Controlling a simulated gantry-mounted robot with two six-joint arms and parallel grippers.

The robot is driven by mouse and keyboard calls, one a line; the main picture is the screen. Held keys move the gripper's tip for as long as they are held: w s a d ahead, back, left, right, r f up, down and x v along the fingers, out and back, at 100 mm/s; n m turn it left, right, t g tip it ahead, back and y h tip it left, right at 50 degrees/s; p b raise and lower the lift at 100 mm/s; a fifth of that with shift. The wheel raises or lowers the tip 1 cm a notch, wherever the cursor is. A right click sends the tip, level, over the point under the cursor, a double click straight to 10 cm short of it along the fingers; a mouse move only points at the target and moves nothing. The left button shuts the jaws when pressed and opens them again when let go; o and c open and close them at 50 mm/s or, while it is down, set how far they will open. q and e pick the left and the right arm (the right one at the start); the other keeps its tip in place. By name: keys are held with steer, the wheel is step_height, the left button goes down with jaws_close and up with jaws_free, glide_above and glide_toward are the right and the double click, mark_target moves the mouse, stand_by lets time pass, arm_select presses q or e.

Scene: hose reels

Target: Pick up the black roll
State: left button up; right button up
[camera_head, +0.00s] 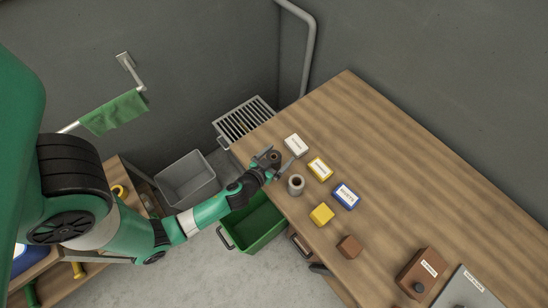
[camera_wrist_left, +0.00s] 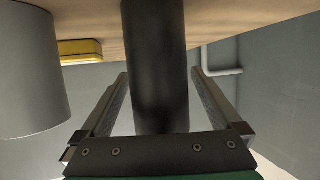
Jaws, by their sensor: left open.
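The black roll (camera_head: 275,157) stands upright near the left edge of the wooden table (camera_head: 400,170). My left gripper (camera_head: 278,160) is open around it, with one finger on each side. In the left wrist view the dark roll (camera_wrist_left: 156,65) stands between the two open fingers (camera_wrist_left: 160,90), with a visible gap on each side. Its lower end is hidden in the head view by the gripper. My right gripper is not in view.
A grey roll (camera_head: 296,185) stands close beside the gripper; it also shows at the left of the left wrist view (camera_wrist_left: 30,70). White (camera_head: 295,145), yellow-edged (camera_head: 320,168) and blue (camera_head: 345,195) boxes lie nearby. A green bin (camera_head: 258,228) is below the table edge.

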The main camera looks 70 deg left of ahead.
arm_select(q)
jaws_close()
stand_by(0.5)
steer(key=shift+r, duration=0.15)
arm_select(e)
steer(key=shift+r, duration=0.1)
